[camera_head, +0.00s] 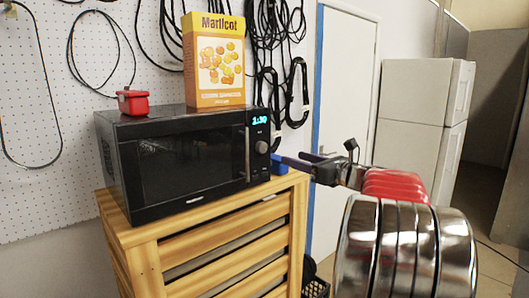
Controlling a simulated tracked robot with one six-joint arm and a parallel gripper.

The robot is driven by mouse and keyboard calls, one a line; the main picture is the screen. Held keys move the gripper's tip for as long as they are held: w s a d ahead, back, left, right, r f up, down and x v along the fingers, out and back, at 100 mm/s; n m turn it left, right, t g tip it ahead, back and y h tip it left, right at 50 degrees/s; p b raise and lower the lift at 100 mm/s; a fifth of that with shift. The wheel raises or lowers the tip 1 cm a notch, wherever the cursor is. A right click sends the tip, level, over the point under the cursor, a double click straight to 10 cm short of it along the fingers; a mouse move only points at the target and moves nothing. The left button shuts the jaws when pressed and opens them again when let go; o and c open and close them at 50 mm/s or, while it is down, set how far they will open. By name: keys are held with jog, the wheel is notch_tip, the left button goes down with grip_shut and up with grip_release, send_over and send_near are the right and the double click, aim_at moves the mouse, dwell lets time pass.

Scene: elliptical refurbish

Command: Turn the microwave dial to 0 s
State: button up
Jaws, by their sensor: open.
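The black microwave (175,165) sits on top of a slatted wooden cabinet, its door shut. Its lit display (260,120) seems to read 1:30. The round silver dial (262,147) is below the display, on the right end of the front. My gripper (284,163), with blue fingertips, is open just right of the microwave's front corner, slightly lower than the dial. It looks empty and apart from the dial; its exact distance in depth is hard to tell.
A yellow and orange Marlicot box (213,62) and a small red pot (133,102) stand on the microwave. The wooden cabinet (215,230) is below. Black cables (280,45) hang on the pegboard behind. A white fridge (420,110) stands at the back right.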

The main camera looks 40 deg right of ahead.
aim_at(263, 148)
jog(key=shift+w, duration=0.1)
jog(key=w, duration=1.3)
jog(key=shift+w+a, duration=0.2)
jog(key=shift+w, duration=0.15)
jog(key=shift+c, duration=0.6)
jog(key=c, duration=0.9)
jog(key=shift+o, duration=0.2)
jog(key=shift+a, duration=0.45)
jog(key=shift+d, duration=0.3)
jog(key=shift+c, duration=0.3)
